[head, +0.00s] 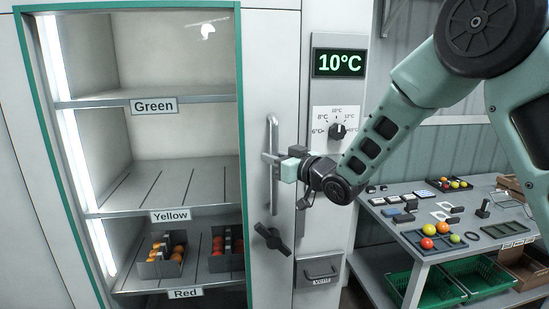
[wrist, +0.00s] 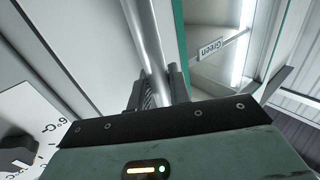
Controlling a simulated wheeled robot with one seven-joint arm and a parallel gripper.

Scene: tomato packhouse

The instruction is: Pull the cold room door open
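The cold room door (head: 262,60) is a pale panel with a green-edged window, and it looks closed against the frame on its right. Its upright metal bar handle (head: 273,130) is near the door's right edge. My gripper (head: 272,159) is at the middle of this handle, reaching in from the right. In the wrist view the handle (wrist: 146,35) runs down between the two dark fingers (wrist: 158,90), which appear closed on it from both sides. The fingertips' exact contact is partly hidden. A dark turning latch (head: 272,238) is below the handle.
Shelves labelled Green, Yellow and Red show through the window, with crates of tomatoes (head: 162,262) low down. A 10°C display (head: 339,63) and dial (head: 338,131) are right of the door. A bench (head: 385,225) with trays and tools stands farther right.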

